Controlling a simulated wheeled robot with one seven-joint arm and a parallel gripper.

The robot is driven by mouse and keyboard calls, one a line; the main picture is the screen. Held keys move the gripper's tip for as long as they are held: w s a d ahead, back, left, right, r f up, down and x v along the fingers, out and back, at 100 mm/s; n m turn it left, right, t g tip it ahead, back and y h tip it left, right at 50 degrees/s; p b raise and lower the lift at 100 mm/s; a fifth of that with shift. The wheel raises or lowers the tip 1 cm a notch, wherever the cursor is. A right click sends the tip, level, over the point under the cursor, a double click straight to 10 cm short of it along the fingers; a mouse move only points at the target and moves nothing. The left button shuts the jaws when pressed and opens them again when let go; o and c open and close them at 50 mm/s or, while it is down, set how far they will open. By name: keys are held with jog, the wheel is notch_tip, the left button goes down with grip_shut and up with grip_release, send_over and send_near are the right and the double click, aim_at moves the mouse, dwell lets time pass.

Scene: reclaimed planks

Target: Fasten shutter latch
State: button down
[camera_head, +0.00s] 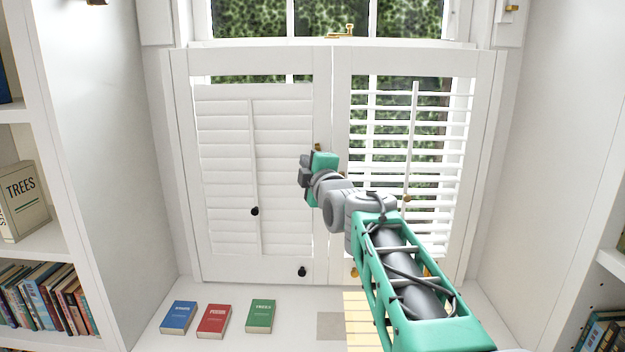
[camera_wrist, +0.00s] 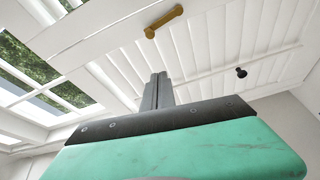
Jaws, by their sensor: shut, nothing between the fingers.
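Two white shutter panels fill the window: the left panel (camera_head: 321,220) has shut slats, the right panel (camera_head: 341,110) has open slats. They stand side by side with a narrow seam. A small brass latch (camera_head: 318,147) sits on the left panel's inner stile, just above my gripper (camera_head: 305,170). In the wrist view the latch (camera_wrist: 163,22) is a brass bar with rounded ends, beyond the fingertips and apart from them. My gripper (camera_wrist: 157,80) is shut and empty in front of the left panel. Whether a catch for the latch lies on the right panel is hidden or too small to tell.
A black knob (camera_head: 255,211) is on the left tilt rod, another (camera_head: 302,272) on the lower rail. A brass fastener (camera_head: 340,33) sits on the sash above. Blue (camera_head: 178,317), red (camera_head: 214,320) and green (camera_head: 261,315) books lie on the sill. Bookshelves flank both sides.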

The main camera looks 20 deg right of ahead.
jog(key=shift+r, duration=0.2)
jog(key=w+p, duration=0.3)
jog(key=w, duration=0.7)
jog(key=d, duration=0.1)
jog(key=s+d, duration=0.1)
jog(key=d, duration=0.2)
jog(key=shift+s+d, duration=0.15)
jog(key=shift+s, duration=0.15)
